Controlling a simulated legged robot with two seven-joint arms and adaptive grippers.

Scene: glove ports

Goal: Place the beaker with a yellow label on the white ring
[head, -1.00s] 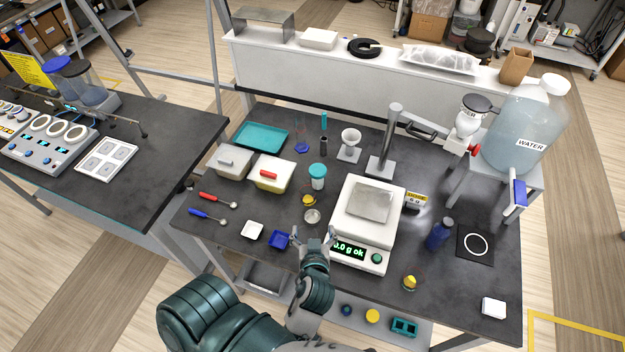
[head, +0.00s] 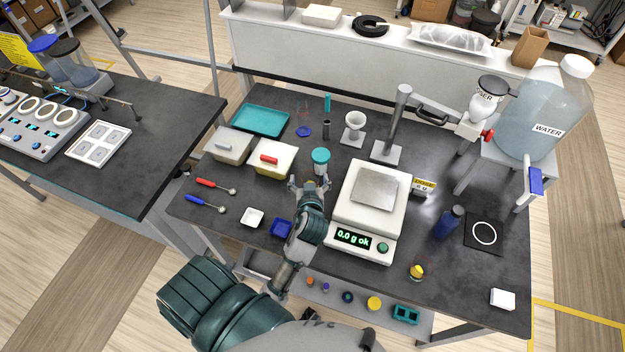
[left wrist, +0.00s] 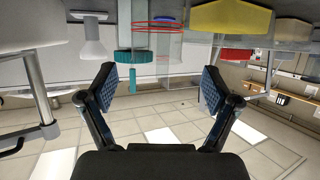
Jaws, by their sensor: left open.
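My left gripper (head: 309,184) is open and empty over the middle of the bench, just in front of a jar with a teal lid (head: 320,156). In the left wrist view its two fingers (left wrist: 158,88) stand wide apart, with the upside-down teal-lidded jar (left wrist: 136,57) beyond them. I cannot make out a beaker with a yellow label now; the spot just in front of the jar is covered by my left gripper. The white ring (head: 475,238) lies on a black mat at the right of the bench, empty. My right gripper is not in view.
A white scale (head: 351,237) stands right of my left arm. A blue bottle (head: 449,222) stands left of the mat, and a yellow-topped item (head: 417,272) in front. Lidded boxes (head: 232,146) and a stand (head: 400,115) are behind. A water jug (head: 545,125) stands far right.

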